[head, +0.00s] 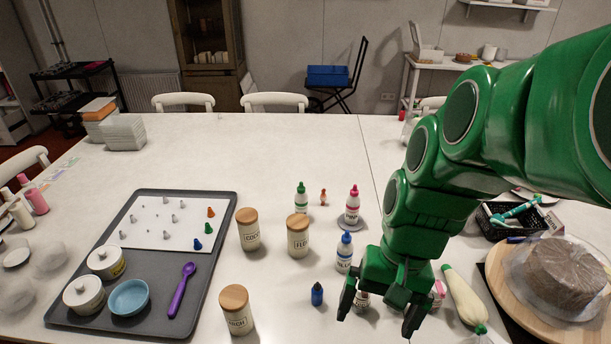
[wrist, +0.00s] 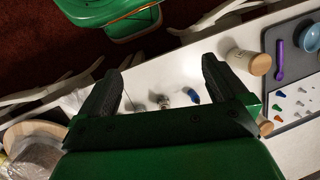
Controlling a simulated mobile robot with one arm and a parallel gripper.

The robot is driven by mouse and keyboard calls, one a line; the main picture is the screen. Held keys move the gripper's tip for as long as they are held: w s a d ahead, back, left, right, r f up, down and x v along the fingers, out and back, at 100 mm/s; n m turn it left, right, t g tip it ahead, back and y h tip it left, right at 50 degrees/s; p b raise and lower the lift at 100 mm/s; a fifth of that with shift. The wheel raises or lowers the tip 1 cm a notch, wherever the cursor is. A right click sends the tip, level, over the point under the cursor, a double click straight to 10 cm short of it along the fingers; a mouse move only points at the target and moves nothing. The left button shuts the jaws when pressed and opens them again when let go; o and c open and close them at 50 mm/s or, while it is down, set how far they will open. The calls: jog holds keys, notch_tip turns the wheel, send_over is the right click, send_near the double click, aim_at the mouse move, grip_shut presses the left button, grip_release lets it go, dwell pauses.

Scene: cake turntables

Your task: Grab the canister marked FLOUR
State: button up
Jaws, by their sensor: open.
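The canister whose label starts "FL" (head: 298,239) stands upright on the white table, cream with a wooden lid. It is right of a similar canister with a label starting "CO" (head: 249,232). A third such canister, its label ending in "RCH" (head: 237,314), stands nearer the front. My gripper (head: 378,312) is open and empty, low over the table, to the right of and nearer than the "FL" canister. In the wrist view, my open fingers (wrist: 162,68) show with a wooden-lidded canister (wrist: 248,62) to their right; its label is not readable there.
A blue-capped bottle (head: 344,254) stands between the "FL" canister and my arm. Green-capped (head: 301,199) and pink-capped (head: 352,208) bottles stand behind. A small blue piece (head: 317,294) is left of my gripper. A grey tray (head: 222,235) lies left of the canisters.

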jog(key=w+a+f+m+y, duration=0.1)
jog(key=w+a+m+y, duration=0.1)
jog(key=w+a, duration=0.3)
jog(key=w+a+m+y, duration=0.2)
jog(key=w, duration=0.5)
jog(key=m+t+y, duration=0.2)
jog(key=m+y, duration=0.5)
jog(key=m, duration=0.5)
send_over(298, 224)
jog(key=w+d, duration=0.2)
jog(key=d, duration=0.3)
notch_tip(298, 224, down, 13)
jog(key=shift+s+a+f, duration=0.1)
jog(key=shift+a+f, duration=0.75)
jog(key=shift+f, duration=0.55)
jog(key=shift+s+a+f, duration=0.1)
jog(key=shift+a+f, duration=0.8)
jog(key=shift+f, duration=0.45)
jog(key=shift+s+a+f, duration=0.1)
jog(key=shift+a+f, duration=0.75)
jog(key=shift+f, duration=0.55)
jog(key=shift+c, duration=0.5)
jog(key=shift+t, duration=0.3)
jog(key=c, duration=1.6)
